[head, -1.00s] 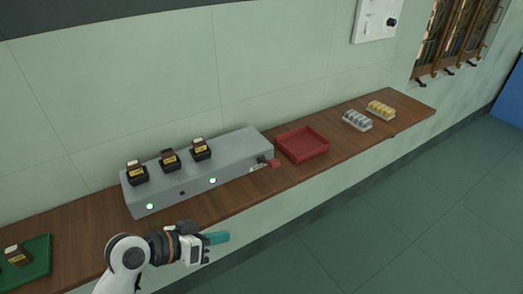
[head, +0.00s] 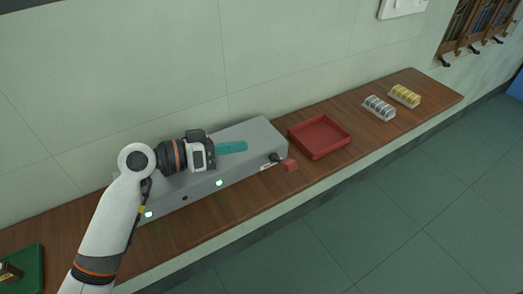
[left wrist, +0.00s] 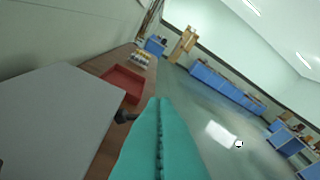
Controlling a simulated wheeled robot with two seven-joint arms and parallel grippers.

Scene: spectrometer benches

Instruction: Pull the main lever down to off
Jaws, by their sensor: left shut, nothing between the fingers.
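The lever (head: 276,157) sits at the right end of the grey box (head: 262,137); it has a black part and a red block-like end (head: 289,165) towards the front edge. My left gripper (head: 244,146) has teal fingers, shut and empty. It hangs over the box, pointing right towards the lever end, apart from the lever. In the left wrist view the shut fingers (left wrist: 160,110) point ahead, with a black part of the lever (left wrist: 122,116) just left of them. The red end is not visible there. My right gripper is not in view.
A red tray (head: 320,137) lies right of the box, with a silver rack (head: 379,107) and a yellow rack (head: 404,95) beyond. A green tray (head: 28,268) is at the far left. My arm hides the box's left part. The wall stands close behind.

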